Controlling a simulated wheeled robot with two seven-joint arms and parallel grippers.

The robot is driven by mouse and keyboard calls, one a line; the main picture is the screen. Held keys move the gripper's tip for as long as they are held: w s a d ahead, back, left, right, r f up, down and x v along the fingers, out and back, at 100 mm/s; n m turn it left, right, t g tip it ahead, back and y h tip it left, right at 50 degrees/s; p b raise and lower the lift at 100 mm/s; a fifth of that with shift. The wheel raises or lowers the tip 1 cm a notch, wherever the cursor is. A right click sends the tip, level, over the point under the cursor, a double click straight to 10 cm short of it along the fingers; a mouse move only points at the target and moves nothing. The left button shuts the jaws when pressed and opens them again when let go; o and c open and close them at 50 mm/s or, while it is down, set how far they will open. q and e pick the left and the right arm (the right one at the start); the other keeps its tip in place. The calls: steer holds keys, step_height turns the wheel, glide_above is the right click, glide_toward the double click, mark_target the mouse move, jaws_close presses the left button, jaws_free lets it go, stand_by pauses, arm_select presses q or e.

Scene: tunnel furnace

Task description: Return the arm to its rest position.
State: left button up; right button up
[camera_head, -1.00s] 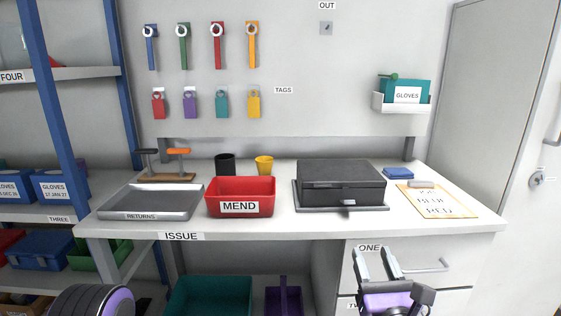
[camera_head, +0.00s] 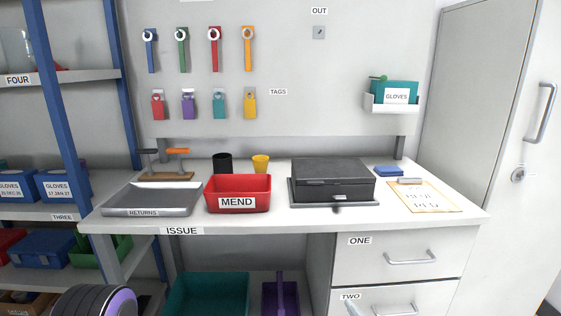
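My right gripper (camera_head: 352,309) has almost left the head view. Only what looks like a pale fingertip shows at the bottom edge, in front of the drawer marked TWO (camera_head: 345,298). Whether its fingers are open or shut is hidden. A rounded dark and purple part of my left arm shows at the bottom left. My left gripper is not in view.
The bench (camera_head: 300,222) holds a grey RETURNS tray (camera_head: 150,213), a red MEND bin (camera_head: 237,204), a black box (camera_head: 332,183) and a clipboard sheet (camera_head: 427,198). Drawer ONE (camera_head: 395,250) is shut. A blue-post shelf (camera_head: 60,110) stands left, a tall cabinet (camera_head: 475,110) right.

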steer(key=s+d+f+n+g+h+p, duration=0.1)
steer(key=s+d+f+n+g+p, duration=0.1)
steer(key=s+f+n+g, duration=0.55)
steer(key=s+d+f+n+g+h+p, duration=0.1)
steer(key=s+d+f+n+g+p, duration=0.2)
steer(key=s+f, duration=0.75)
steer(key=s+d+f+n+g+h+p, duration=0.1)
steer(key=s+d+n+h+p, duration=0.2)
steer(key=s+d+n, duration=0.3)
steer(key=s+d+h, duration=0.1)
steer(key=s+d, duration=0.2)
steer(key=d, duration=0.2)
steer(key=shift+d, duration=0.3)
